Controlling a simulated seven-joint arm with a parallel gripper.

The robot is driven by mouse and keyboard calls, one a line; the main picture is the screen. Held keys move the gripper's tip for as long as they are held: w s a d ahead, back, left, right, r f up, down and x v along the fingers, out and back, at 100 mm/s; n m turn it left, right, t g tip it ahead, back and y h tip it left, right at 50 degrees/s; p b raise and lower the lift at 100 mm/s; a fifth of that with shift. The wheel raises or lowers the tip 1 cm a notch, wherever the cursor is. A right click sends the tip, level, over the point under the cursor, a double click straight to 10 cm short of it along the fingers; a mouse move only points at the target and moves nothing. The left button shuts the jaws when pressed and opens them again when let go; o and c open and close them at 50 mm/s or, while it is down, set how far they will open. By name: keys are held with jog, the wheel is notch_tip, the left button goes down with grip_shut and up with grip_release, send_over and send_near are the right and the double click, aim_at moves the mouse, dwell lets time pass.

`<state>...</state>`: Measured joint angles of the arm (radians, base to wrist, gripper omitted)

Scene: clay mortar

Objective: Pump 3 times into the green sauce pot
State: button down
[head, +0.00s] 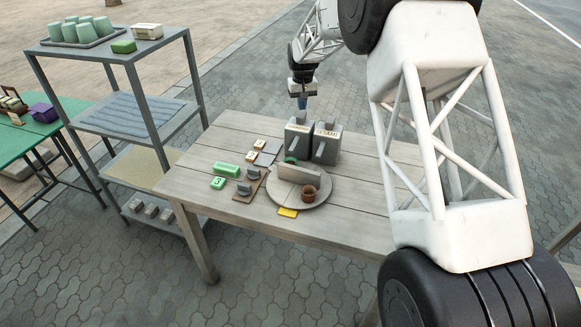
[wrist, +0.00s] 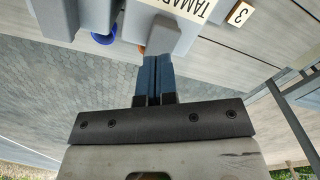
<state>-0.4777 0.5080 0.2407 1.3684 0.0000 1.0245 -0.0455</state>
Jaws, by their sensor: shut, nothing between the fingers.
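Two grey dispensers stand side by side at the back of the wooden table, a left one (head: 298,139) and a right one (head: 326,146), each with a sloping lever-like front part and a label. In the wrist view a label reading TAMAR, cut off, sits on a grey dispenser (wrist: 150,8). A green pot (head: 291,160) is partly hidden behind an upright grey divider on a round board (head: 312,201). A brown pot (head: 309,193) stands in front of the divider. My gripper (head: 302,103) is behind and above the dispensers, its blue fingers (wrist: 158,62) shut and empty.
Left of the board lie a green block (head: 227,169), a green numbered block (head: 218,183), numbered cards and small grey pieces. A grey shelf (head: 140,112) stands left. The table's right side (head: 365,180) looks clear.

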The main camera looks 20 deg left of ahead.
aim_at(302, 114)
jog(key=shift+f, duration=1.95)
dwell(1.0)
jog(key=shift+r, duration=1.95)
jog(key=shift+r, duration=2.5)
jog(key=shift+d, duration=0.1)
